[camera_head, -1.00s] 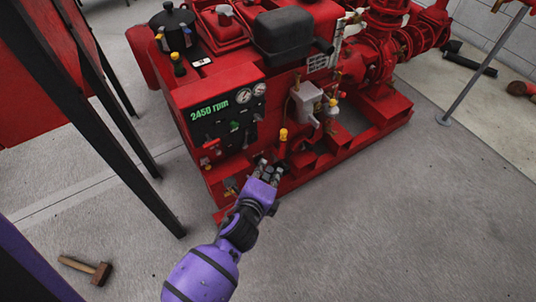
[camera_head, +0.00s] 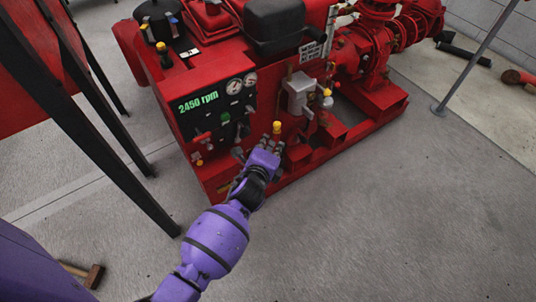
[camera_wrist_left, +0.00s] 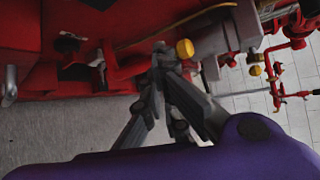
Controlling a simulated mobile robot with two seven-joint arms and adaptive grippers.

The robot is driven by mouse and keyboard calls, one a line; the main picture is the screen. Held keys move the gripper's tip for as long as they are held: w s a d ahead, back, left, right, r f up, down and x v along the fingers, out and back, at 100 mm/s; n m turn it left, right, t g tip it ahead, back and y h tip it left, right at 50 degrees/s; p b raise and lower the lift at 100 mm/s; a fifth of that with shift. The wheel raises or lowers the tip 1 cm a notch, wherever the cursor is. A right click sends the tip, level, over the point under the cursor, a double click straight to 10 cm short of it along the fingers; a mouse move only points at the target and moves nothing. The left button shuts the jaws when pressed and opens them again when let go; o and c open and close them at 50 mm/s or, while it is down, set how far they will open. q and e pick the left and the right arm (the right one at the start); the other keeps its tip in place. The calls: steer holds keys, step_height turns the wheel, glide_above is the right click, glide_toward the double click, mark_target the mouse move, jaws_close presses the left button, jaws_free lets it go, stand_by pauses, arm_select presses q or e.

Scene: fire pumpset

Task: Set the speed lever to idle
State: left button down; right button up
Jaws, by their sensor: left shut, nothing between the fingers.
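A lever with a yellow knob (camera_head: 277,127), which I take to be the speed lever, stands upright at the front of the red pumpset (camera_head: 215,75), right of the gauge panel. The yellow knob also shows in the left wrist view (camera_wrist_left: 185,49). My left gripper (camera_head: 269,143) is shut and empty, with its fingertips right at the lever just below the knob. In the wrist view the fingertips (camera_wrist_left: 163,50) lie just left of the knob; I cannot tell if they touch. The lever's lower shaft is hidden by the fingers. My right gripper is not in view.
The panel display (camera_head: 198,101) reads 2450 rpm. A grey box (camera_head: 299,92) and another yellow knob (camera_head: 327,93) sit right of the lever. Dark posts (camera_head: 85,130) stand left. A hammer (camera_head: 92,275) lies on the floor. The floor to the right front is clear.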

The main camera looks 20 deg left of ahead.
arm_select(q)
steer(key=a, duration=0.1)
steer(key=s+a+r, duration=0.1)
steer(key=a, duration=0.1)
steer(key=shift+s+a+r, duration=0.15)
steer(key=shift+a+r, duration=0.05)
steer(key=shift+r, duration=0.1)
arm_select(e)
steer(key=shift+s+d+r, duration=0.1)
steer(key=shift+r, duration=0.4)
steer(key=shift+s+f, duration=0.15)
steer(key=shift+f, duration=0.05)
arm_select(q)
steer(key=shift+s, duration=0.1)
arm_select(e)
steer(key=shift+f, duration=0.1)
arm_select(q)
steer(key=shift+s+a+t, duration=0.1)
steer(key=shift+a+t, duration=0.05)
steer(key=shift+t, duration=0.15)
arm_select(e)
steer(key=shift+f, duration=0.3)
